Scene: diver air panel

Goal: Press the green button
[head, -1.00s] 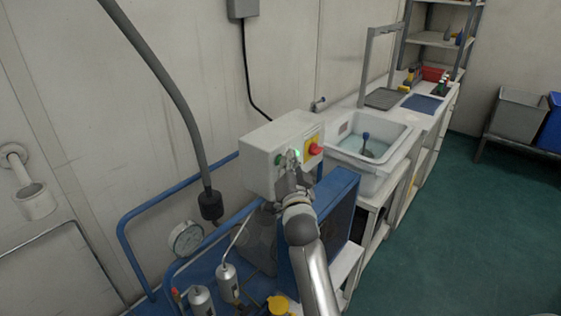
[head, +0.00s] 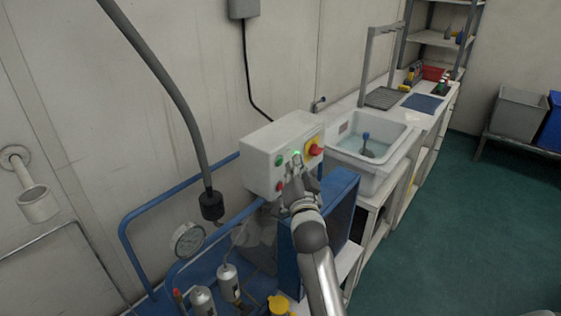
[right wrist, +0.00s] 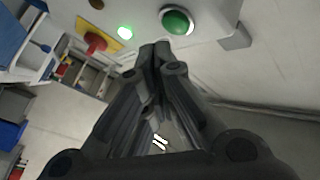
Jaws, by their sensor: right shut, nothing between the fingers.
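The white control box (head: 262,164) carries a green button (head: 279,160) on its front, with a red button (head: 280,186) below it. A small green lamp (head: 296,154) beside it is lit. My right gripper (head: 295,167) is shut and empty in front of the box, just right of the green button. In the right wrist view the green button (right wrist: 177,20) has a pale ring and lies just beyond my shut fingertips (right wrist: 155,50). The fingertips look apart from it. The lit lamp (right wrist: 125,32) is to its left. My left gripper is not in view.
A red emergency-stop knob (head: 315,150) on a yellow plate is at the box's right side. A blue cabinet (head: 342,205) stands below the box. A pressure gauge (head: 187,239) and blue rails (head: 165,208) are at the left. A water-filled sink (head: 378,152) is to the right.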

